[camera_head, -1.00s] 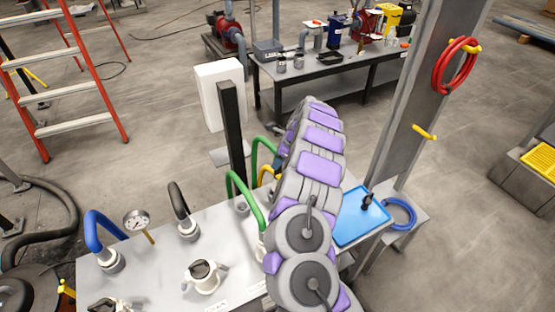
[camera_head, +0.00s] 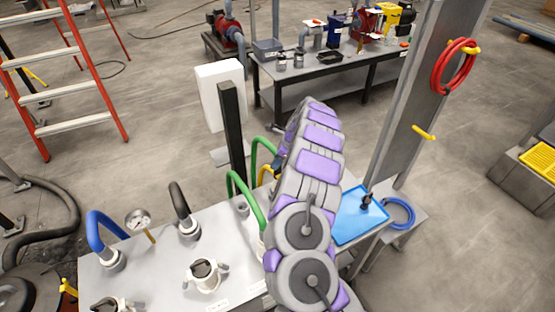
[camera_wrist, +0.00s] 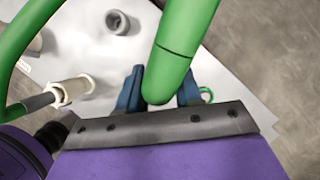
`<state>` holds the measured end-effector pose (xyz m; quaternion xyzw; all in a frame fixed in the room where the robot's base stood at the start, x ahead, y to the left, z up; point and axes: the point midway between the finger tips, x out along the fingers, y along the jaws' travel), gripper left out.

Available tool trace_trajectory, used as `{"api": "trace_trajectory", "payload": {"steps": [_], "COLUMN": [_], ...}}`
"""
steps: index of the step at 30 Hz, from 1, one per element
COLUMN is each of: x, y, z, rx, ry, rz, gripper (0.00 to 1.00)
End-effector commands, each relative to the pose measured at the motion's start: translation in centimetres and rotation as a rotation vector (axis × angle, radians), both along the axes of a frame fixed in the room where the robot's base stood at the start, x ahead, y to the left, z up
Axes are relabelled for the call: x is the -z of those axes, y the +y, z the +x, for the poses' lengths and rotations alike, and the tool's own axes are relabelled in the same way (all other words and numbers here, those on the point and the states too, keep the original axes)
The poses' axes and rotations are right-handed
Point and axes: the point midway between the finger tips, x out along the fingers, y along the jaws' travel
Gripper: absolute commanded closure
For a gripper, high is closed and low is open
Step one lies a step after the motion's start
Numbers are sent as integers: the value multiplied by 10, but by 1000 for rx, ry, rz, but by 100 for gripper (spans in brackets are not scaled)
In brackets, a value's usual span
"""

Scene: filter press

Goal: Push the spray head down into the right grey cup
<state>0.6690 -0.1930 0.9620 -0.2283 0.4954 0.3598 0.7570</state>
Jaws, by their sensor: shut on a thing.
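My gripper (camera_wrist: 160,90) shows in the wrist view as two blue fingers, shut on a thick green hose-like piece (camera_wrist: 182,40) with a rounded end between them. The spray head cannot be told apart from this green piece. An empty grey cup (camera_wrist: 118,22) stands on the pale table beyond the fingers, to their left. In the head view a grey cup (camera_head: 242,208) shows beside the green hose (camera_head: 245,188). My arm hides the gripper there. I cannot tell which cup is the right one.
A blue hose (camera_head: 95,228) and a black hose (camera_head: 180,203) end in grey fittings on the table. A dark post (camera_head: 231,140) rises behind the table. A blue tray (camera_head: 355,222) is right of my arm.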

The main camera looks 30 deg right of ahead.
Motion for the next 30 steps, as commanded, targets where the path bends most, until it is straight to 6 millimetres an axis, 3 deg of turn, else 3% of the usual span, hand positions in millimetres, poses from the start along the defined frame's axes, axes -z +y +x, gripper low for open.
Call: {"api": "trace_trajectory", "payload": {"steps": [30], "x": [8], "y": [0], "z": [1], "rx": [1], "ry": [-2], "rz": [0], "gripper": [100]}}
